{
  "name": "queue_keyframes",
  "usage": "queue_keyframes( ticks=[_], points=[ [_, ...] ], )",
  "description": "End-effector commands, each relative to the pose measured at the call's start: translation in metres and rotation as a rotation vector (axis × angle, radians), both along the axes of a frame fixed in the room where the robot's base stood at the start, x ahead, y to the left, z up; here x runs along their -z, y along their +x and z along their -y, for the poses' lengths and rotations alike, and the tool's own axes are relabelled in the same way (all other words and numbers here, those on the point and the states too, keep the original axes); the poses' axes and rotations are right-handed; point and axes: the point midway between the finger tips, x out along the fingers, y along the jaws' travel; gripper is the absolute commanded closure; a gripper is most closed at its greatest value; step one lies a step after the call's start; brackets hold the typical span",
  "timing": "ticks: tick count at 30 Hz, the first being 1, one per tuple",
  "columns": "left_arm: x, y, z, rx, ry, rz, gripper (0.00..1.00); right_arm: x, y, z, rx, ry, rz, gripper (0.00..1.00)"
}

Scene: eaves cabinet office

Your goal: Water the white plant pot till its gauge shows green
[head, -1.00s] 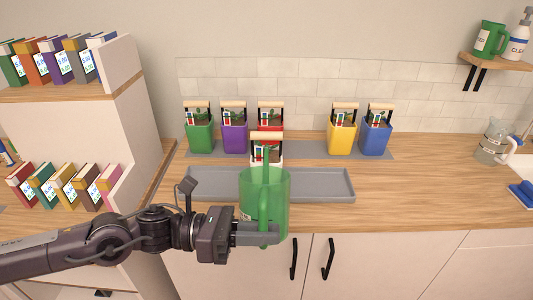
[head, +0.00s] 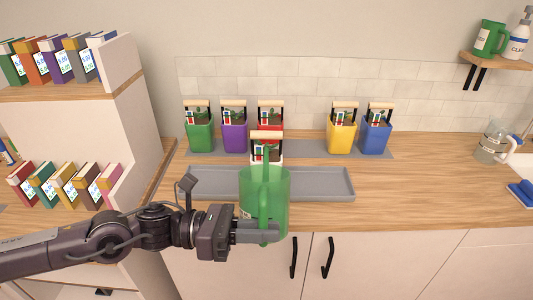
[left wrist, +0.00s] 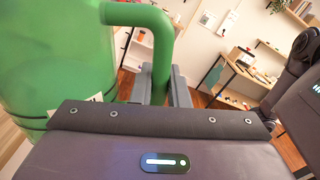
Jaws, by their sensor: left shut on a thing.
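The white plant pot (head: 266,160) stands at the grey tray on the counter. Its lower part is hidden behind a green jug (head: 277,200), and its gauge is too small to read. My left gripper (head: 262,234) is shut on the jug's handle and holds the jug upright in front of the tray. In the left wrist view the jug (left wrist: 50,60) fills the left side, with its handle curving down between the fingers (left wrist: 165,90). What is inside the jug is hidden. My right gripper is in neither view.
Green (head: 199,138), purple (head: 235,138), red (head: 271,127), yellow (head: 341,138) and blue (head: 375,138) pots stand on a grey mat at the back. The tray (head: 325,184) is otherwise bare. A clear jug (head: 492,145) stands right; the counter between is free. Bookshelves stand left.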

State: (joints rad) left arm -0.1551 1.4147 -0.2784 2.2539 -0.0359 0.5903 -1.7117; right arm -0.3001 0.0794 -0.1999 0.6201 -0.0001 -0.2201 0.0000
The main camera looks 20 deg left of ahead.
Motion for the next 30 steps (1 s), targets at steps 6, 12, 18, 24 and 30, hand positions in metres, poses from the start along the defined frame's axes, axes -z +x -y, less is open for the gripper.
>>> queue_keyframes(
  ticks=[6,12,18,24,30],
  points=[
    [0.014,-0.001,0.000,0.000,0.008,0.034,1.00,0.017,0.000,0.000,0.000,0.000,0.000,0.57],
    [0.034,-0.002,0.001,0.001,0.026,0.096,1.00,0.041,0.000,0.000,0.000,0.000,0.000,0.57],
    [0.042,-0.002,0.001,0.000,0.036,0.137,1.00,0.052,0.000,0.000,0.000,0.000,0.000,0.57],
    [0.041,-0.002,0.001,0.000,0.036,0.141,1.00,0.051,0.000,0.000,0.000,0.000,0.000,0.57],
    [0.041,-0.002,0.001,0.000,0.037,0.141,1.00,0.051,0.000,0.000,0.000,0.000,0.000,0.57]
  ],
)
